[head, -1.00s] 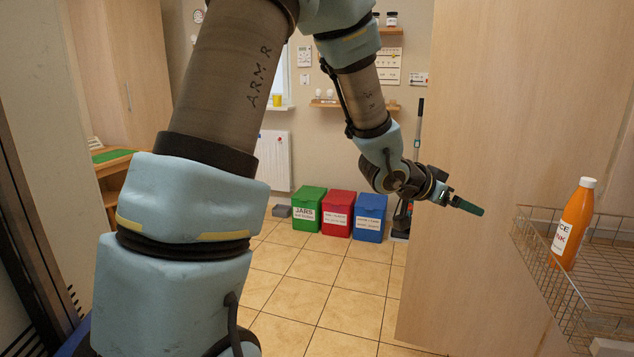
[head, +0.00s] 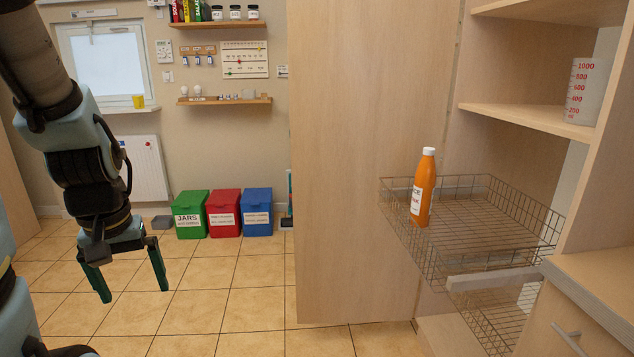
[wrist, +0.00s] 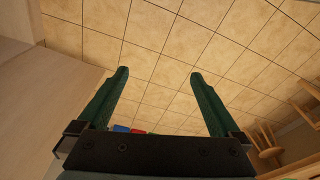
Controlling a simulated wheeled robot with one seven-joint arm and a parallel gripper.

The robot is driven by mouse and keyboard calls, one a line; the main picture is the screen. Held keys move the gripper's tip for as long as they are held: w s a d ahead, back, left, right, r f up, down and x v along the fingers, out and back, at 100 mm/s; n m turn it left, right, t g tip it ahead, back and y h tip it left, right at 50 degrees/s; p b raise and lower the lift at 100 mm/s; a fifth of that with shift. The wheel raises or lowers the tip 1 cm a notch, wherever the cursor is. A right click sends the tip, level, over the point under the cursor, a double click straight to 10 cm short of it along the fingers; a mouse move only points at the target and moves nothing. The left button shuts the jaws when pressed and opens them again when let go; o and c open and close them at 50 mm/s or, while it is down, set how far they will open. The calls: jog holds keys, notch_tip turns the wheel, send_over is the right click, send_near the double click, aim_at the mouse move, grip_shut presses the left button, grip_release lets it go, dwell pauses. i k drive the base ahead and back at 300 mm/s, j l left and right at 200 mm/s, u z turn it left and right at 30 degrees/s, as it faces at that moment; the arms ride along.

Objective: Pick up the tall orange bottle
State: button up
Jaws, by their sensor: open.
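The tall orange bottle (head: 424,190) has a white cap and a white label. It stands upright in a wire basket (head: 480,247), near the basket's left side, in the head view. My gripper (head: 134,293) hangs at the left of the head view with its fingers pointing down, open and empty. It is well to the left of the bottle, with open floor and the tall wooden panel between them. In the wrist view my gripper (wrist: 160,75) shows two green fingers spread apart over floor tiles. The bottle is not in the wrist view.
A tall wooden panel (head: 370,150) stands just left of the basket. A shelf (head: 540,120) with a measuring cup (head: 585,90) is above right, and a counter (head: 600,270) at lower right. Green (head: 191,214), red (head: 223,212) and blue (head: 257,211) bins stand by the back wall.

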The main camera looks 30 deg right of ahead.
aim_at(423, 188)
jog(key=i+z, duration=0.1)
jog(key=z, duration=0.9)
jog(key=i+j+z, duration=0.2)
jog(key=z, duration=0.15)
jog(key=i+j+z, duration=0.5)
jog(key=z, duration=0.2)
jog(key=i+j, duration=0.3)
jog(key=j, duration=0.15)
jog(key=i+j, duration=0.3)
jog(key=i+j+z, duration=0.1)
jog(key=i+j, duration=0.15)
jog(key=j, duration=0.3)
